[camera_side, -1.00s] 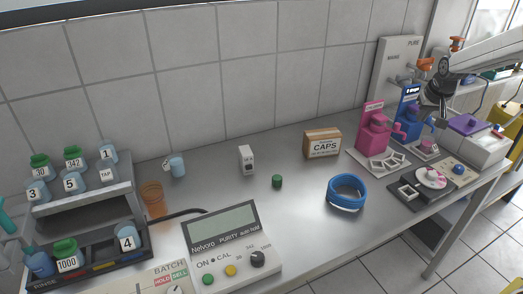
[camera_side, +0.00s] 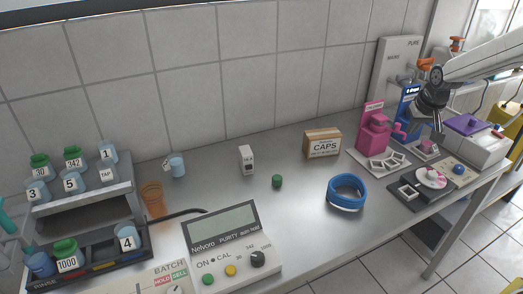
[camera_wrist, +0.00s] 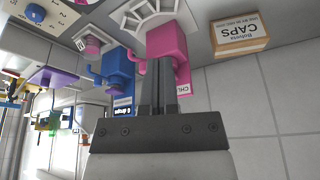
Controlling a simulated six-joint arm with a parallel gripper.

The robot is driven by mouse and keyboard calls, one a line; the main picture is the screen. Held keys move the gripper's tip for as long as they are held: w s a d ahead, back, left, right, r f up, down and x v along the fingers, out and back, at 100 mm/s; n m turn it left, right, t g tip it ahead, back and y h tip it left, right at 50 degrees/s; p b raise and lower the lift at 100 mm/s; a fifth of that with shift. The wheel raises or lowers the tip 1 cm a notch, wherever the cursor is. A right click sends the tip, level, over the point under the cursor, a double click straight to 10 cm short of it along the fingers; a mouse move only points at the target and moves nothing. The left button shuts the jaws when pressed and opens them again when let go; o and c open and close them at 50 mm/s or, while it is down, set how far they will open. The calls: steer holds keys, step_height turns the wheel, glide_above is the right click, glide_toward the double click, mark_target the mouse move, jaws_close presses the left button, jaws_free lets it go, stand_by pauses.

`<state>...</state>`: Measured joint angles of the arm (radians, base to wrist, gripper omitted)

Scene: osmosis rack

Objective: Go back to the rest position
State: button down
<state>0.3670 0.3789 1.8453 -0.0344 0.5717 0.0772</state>
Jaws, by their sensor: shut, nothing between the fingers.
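My gripper (camera_side: 439,136) is at the right of the side view, above the bench, in front of the blue dispenser (camera_side: 409,101) and to the right of the pink dispenser (camera_side: 374,133). Its fingers point down and look together and empty. In the wrist view my gripper (camera_wrist: 164,62) shows two dark fingers side by side, closed. They overlap part of the pink dispenser (camera_wrist: 165,42) in that view; the blue dispenser (camera_wrist: 118,75) is just left of them. I cannot tell the exact gap to either dispenser.
A bottle rack (camera_side: 85,205) is at left. A white box with a purple top (camera_side: 478,140) is at right. The tiled wall closes the back.

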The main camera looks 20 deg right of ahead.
steer(key=s+a+f+n, duration=0.2)
steer(key=s+a+f, duration=0.1)
steer(key=s+a, duration=0.6)
steer(key=s+a+f+n+g+y, duration=0.1)
steer(key=s+a+f+n, duration=0.1)
steer(key=s+a, duration=0.7)
steer(key=shift+f+n+y, duration=0.3)
steer(key=shift+f+n, duration=0.1)
steer(key=shift+w, duration=0.1)
